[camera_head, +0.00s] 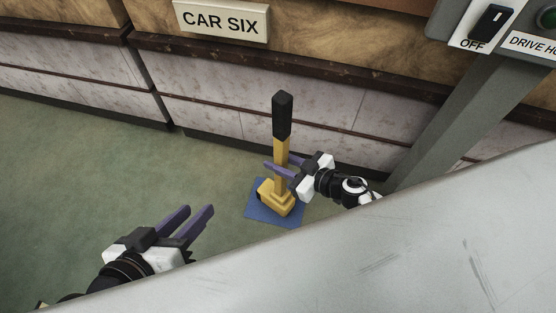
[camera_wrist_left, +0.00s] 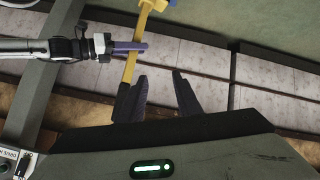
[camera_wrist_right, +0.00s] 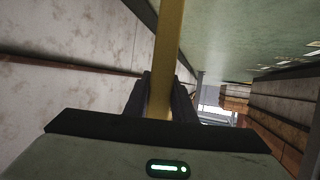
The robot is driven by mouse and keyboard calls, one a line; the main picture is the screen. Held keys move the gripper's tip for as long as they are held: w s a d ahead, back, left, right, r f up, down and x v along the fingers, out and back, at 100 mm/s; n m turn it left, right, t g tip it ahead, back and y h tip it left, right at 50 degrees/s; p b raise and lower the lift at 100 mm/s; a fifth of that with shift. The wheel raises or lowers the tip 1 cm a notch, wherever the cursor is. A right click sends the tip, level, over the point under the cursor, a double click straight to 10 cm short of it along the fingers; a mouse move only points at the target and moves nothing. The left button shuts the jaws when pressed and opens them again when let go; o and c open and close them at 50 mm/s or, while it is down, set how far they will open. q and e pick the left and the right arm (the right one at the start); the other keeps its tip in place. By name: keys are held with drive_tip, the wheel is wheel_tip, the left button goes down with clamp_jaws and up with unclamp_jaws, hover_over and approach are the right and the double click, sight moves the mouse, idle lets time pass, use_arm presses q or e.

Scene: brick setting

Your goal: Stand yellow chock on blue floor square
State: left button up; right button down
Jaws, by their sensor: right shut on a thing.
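The yellow chock (camera_head: 276,196) has a wide yellow foot and an upright yellow handle with a black grip on top. In the head view it is upright, with its foot over the blue floor square (camera_head: 264,214); I cannot tell whether it touches the floor. My right gripper (camera_head: 281,171) is shut on the handle, below the black grip. The handle also shows between the fingers in the right wrist view (camera_wrist_right: 167,60). My left gripper (camera_head: 192,220) is open and empty, left of the chock and apart from it. The chock also shows in the left wrist view (camera_wrist_left: 131,68).
A wall with pale panels (camera_head: 300,110) and a "CAR SIX" sign (camera_head: 221,21) runs behind the square. A grey post (camera_head: 455,120) with a switch box (camera_head: 490,25) stands at right. A pale grey surface (camera_head: 430,240) fills the lower right. Green floor (camera_head: 70,160) is clear at left.

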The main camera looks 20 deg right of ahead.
drive_tip(key=shift+w+a+r, duration=0.1)
drive_tip(key=shift+w+r, duration=0.05)
drive_tip(key=shift+w, duration=0.05)
drive_tip(key=c, duration=1.8)
unclamp_jaws()
drive_tip(key=shift+s+f, duration=0.2)
drive_tip(key=shift+f, duration=0.1)
drive_tip(key=shift+c, duration=0.2)
drive_tip(key=o, duration=0.4)
drive_tip(key=shift+c, duration=0.2)
drive_tip(key=shift+r, duration=0.15)
drive_tip(key=shift+s+d+r, duration=0.2)
drive_tip(key=shift+s+d, duration=0.05)
use_arm(q)
drive_tip(key=shift+g+y, duration=0.7)
drive_tip(key=shift+y, duration=0.2)
drive_tip(key=a+f+p, duration=0.1)
drive_tip(key=p, duration=0.1)
drive_tip(key=s+a+f+p, duration=0.1)
drive_tip(key=f+p, duration=0.1)
drive_tip(key=shift+a+f, duration=0.1)
drive_tip(key=shift+a, duration=0.15)
use_arm(e)
drive_tip(key=v, duration=1.1)
drive_tip(key=shift+d, duration=0.15)
